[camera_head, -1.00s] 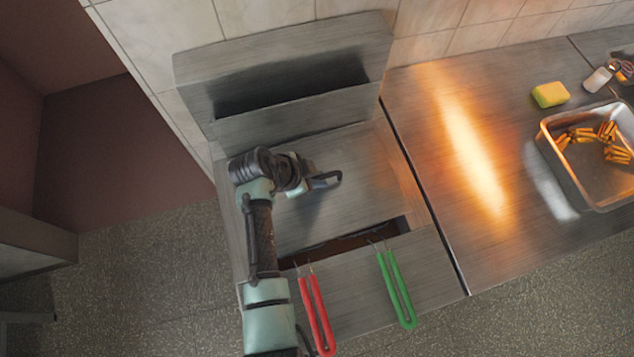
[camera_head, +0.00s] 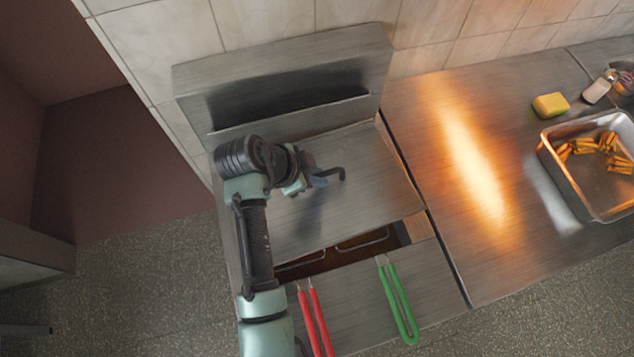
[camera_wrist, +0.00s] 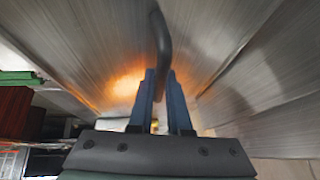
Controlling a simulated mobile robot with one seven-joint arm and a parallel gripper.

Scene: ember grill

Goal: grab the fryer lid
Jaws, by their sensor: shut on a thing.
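The fryer lid (camera_head: 350,205) is a flat brushed-metal panel over the fryer, below the raised metal back. It sits raised or tilted, with a wide dark opening along its front edge. Its dark bar handle (camera_head: 335,173) stands up from the panel and also shows in the wrist view (camera_wrist: 160,45). My gripper (camera_head: 318,180) is at the handle, and in the wrist view its two blue fingers (camera_wrist: 163,95) are shut on either side of it. Part of the lid is hidden behind my arm.
Fryer baskets with a red handle (camera_head: 315,320) and a green handle (camera_head: 398,302) lie at the front. Right of the fryer is a bare metal counter (camera_head: 440,150). Beyond are a yellow sponge (camera_head: 550,105), a shaker (camera_head: 597,90) and a metal tray (camera_head: 575,190) holding fries.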

